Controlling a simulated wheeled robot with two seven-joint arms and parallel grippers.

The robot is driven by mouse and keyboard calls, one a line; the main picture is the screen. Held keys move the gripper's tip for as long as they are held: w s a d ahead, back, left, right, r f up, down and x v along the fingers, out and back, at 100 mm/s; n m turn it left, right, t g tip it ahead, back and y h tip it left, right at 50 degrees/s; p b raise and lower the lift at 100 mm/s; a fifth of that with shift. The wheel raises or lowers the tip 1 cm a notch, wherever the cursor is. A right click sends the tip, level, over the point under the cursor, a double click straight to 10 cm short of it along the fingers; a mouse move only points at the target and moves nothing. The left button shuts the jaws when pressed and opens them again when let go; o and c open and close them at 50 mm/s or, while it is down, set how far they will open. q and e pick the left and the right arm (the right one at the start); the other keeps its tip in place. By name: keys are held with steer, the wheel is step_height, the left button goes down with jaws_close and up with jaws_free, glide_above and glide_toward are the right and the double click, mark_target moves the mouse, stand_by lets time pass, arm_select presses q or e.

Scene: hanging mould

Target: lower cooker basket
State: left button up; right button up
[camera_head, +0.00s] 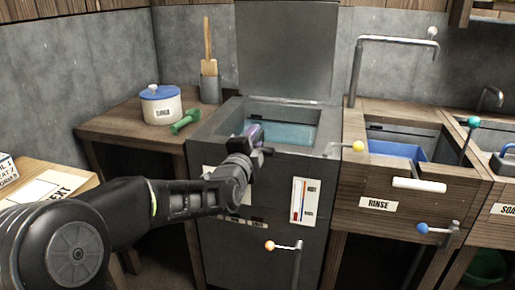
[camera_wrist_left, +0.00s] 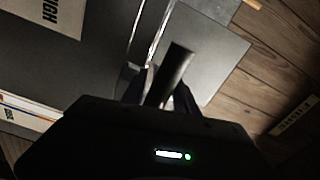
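The cooker (camera_head: 225,125) is a grey metal box with its lid (camera_head: 287,50) raised and blue-green liquid (camera_head: 285,132) inside. The basket itself cannot be made out; the arm hides part of the cooker front. My right gripper is not in view.
A lever with a yellow knob (camera_head: 358,147) is right of the cooker; an orange-knobbed lever (camera_head: 270,245) is in front. The rinse station (camera_head: 375,185) with a blue basin (camera_head: 397,150) stands right. A blue-lidded pot (camera_head: 161,108) and a green tool (camera_head: 185,122) sit on the left table.

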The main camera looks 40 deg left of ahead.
arm_select(q)
steer(key=shift+f, duration=0.25)
